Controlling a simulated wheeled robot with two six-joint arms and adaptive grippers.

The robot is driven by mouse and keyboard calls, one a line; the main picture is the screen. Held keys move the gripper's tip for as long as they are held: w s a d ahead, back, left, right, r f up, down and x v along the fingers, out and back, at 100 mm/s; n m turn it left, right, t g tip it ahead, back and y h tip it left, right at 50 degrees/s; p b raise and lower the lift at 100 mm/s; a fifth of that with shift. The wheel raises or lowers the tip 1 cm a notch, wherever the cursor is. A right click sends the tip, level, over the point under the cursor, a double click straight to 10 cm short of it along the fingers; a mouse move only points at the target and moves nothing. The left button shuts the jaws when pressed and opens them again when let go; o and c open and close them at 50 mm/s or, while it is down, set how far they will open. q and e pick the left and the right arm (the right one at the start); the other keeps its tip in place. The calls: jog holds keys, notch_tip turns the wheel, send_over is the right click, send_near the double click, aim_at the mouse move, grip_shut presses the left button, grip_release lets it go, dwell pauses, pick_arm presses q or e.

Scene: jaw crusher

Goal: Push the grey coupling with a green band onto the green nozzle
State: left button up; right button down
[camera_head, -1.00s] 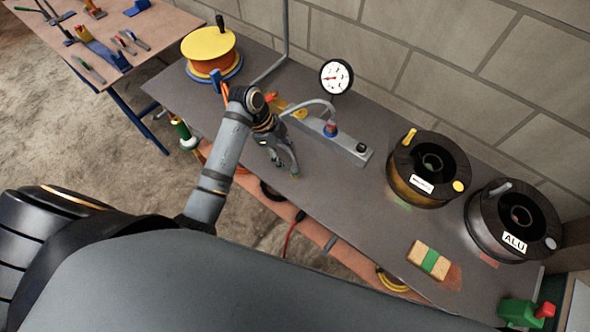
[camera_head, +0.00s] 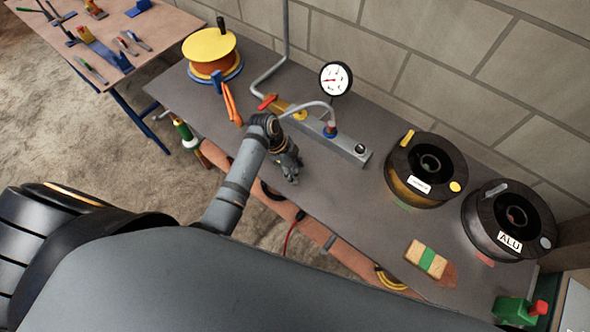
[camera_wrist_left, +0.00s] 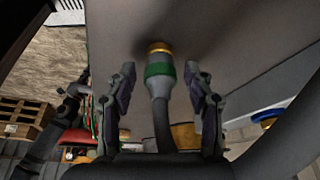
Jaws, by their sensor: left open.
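The grey coupling with a green band (camera_wrist_left: 158,75) shows in the left wrist view, with a gold ring at its far end and a dark hose at its near end. My left gripper (camera_wrist_left: 160,70) is open, with one finger on each side of the coupling and small gaps visible. In the head view my left gripper (camera_head: 290,168) is over the bench, in front of the grey manifold (camera_head: 348,148); the coupling cannot be made out there. I cannot clearly identify the green nozzle in either view. My right gripper is not in view.
The manifold carries a hose and a pressure gauge (camera_head: 336,78). An orange spool (camera_head: 210,55) stands at the bench's left, two dark spools (camera_head: 427,165) (camera_head: 511,218) at the right. A block with a green stripe (camera_head: 427,260) lies in front of them.

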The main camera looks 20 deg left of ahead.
pick_arm(q)
grip_shut()
dwell(0.4)
jog(key=shift+r, duration=0.55)
jog(key=s+r, duration=1.2)
jog(key=s, duration=0.2)
jog(key=shift+a+b, duration=0.15)
jog(key=shift+b, duration=0.2)
